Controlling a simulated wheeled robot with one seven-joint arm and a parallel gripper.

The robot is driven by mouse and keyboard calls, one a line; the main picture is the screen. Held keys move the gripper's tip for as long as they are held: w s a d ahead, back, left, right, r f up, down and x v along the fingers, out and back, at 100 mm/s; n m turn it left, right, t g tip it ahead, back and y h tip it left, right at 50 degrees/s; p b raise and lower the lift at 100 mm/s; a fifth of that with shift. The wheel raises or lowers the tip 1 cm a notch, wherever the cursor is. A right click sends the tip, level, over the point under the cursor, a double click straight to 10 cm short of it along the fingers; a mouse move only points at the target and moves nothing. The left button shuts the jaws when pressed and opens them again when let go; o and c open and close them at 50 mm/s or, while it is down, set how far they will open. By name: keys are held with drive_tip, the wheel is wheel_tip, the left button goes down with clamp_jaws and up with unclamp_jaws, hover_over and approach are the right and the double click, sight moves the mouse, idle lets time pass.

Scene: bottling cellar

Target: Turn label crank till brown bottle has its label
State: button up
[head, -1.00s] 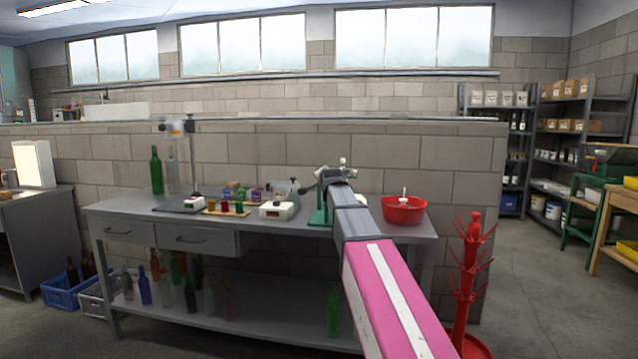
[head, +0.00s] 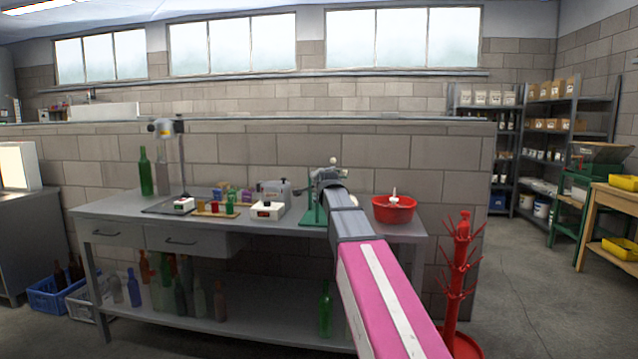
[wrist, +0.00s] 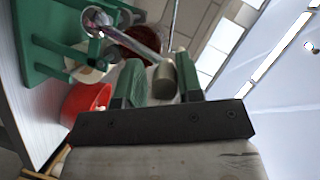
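The green stand of the labeller (head: 312,212) is on the right half of the grey workbench, partly hidden by my arm. It fills the upper left of the wrist view (wrist: 50,45), with a shiny metal crank arm (wrist: 130,32). A dull olive cylinder (wrist: 163,80), seemingly the crank's handle, shows between the green fingers of my gripper (wrist: 160,82). The fingers are apart, with a narrow gap beside it; contact is unclear. A dark reddish-brown rounded thing (wrist: 142,42) behind the crank may be the brown bottle; its label side is not visible. My gripper is mostly hidden in the head view.
A red bowl (head: 393,210) stands right of the labeller. A white box device (head: 267,211) and small coloured items are left. A red bottle tree (head: 462,270) is on the floor at right, beside open floor.

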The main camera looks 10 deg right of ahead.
drive_tip(key=shift+o, duration=0.5)
drive_tip(key=shift+r, duration=0.1)
drive_tip(key=shift+s+r, duration=0.1)
drive_tip(key=shift+s, duration=0.1)
drive_tip(key=v, duration=1)
drive_tip(key=shift+s, duration=0.25)
